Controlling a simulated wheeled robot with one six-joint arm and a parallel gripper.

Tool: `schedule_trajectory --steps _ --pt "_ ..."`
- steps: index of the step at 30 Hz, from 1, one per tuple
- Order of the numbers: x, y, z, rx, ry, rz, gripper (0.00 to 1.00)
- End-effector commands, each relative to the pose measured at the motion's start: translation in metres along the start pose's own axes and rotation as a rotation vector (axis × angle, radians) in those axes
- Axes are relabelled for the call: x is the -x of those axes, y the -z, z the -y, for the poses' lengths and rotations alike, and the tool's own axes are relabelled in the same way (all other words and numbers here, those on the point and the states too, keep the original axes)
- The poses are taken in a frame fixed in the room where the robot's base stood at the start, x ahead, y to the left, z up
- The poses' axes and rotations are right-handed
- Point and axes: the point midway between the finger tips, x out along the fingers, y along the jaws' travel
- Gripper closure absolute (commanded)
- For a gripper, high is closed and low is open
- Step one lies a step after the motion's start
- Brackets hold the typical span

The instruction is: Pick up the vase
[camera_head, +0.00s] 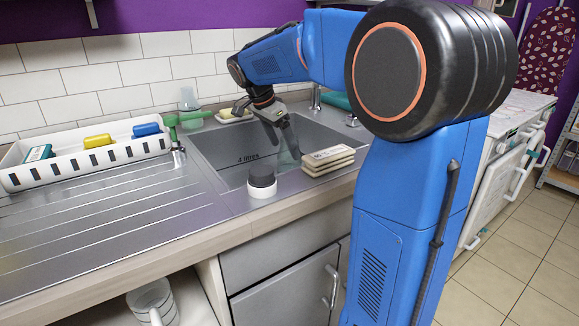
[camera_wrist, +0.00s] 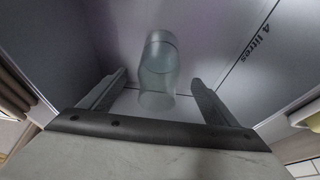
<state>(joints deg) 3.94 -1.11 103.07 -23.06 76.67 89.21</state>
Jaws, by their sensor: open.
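A clear, pale green glass vessel, which looks like the vase (camera_wrist: 158,72), is in the sink in the wrist view. It lies between the lines of my two fingers, beyond the fingertips. In the head view it shows only faintly (camera_head: 289,159) below my gripper. My gripper (camera_head: 289,147) reaches down into the sink basin. In the wrist view my gripper (camera_wrist: 159,82) has its fingers wide apart with nothing held between them. I cannot tell how far the fingertips are from the glass.
The sink (camera_head: 225,150) has steep walls around my gripper. A dark-topped round container (camera_head: 262,180) and a stack of pale blocks (camera_head: 328,160) stand on its front rim. A white rack (camera_head: 85,160) is left. Another glass vessel (camera_head: 188,100) stands behind the sink.

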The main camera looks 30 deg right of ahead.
Motion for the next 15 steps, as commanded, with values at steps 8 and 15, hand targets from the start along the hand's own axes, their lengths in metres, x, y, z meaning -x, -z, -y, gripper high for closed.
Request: schedule_trajectory --steps 8,15 --pt "-0.018 0.000 -0.001 0.000 -0.002 0.000 0.17" --pt "-0.051 0.000 -0.001 0.000 -0.003 0.001 0.17"
